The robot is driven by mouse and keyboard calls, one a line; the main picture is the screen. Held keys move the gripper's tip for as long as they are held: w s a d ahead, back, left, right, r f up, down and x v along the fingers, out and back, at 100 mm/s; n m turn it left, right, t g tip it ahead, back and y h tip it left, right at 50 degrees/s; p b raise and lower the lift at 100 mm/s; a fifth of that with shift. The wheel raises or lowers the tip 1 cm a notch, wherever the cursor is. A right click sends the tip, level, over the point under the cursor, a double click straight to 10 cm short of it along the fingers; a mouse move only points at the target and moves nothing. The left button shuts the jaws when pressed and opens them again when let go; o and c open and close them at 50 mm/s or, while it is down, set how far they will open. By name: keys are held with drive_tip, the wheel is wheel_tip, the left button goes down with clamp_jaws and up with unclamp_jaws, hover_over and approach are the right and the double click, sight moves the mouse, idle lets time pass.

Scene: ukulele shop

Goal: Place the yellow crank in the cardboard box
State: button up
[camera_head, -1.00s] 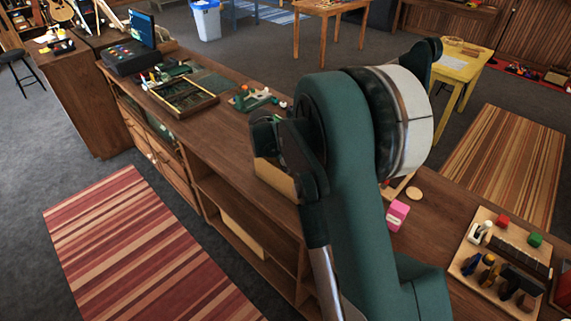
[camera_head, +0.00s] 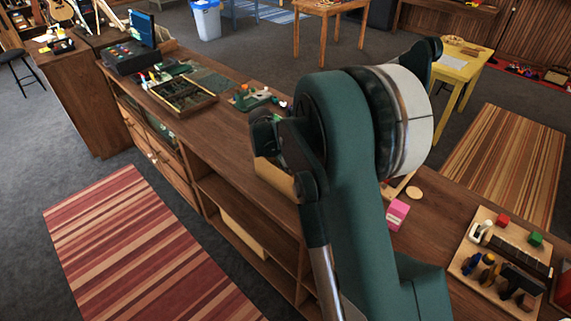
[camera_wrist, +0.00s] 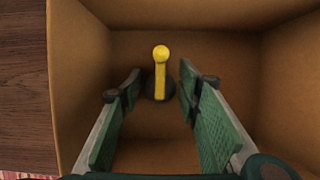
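The cardboard box (camera_wrist: 285,85) fills most of the wrist view, seen from above its open top. In the head view the box (camera_head: 277,180) stands on the wooden counter, partly hidden behind my arm. The yellow crank (camera_wrist: 161,75), with a yellow knob and a dark round base, is inside the box. My gripper (camera_wrist: 160,84) is open inside the box, with one green-padded finger on each side of the crank. Gaps show between the fingers and the crank. My arm hides the gripper and the crank in the head view.
The counter (camera_head: 235,130) runs on both sides of the box. A pink item (camera_head: 397,214) and a wooden board with tools (camera_head: 470,262) lie to the right. A divided tray (camera_head: 182,96) and a green tool (camera_head: 252,98) lie farther back left.

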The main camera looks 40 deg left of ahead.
drive_tip(key=v, duration=1.2)
drive_tip(key=shift+b, duration=0.45)
drive_tip(key=shift+r, duration=0.1)
idle(0.4)
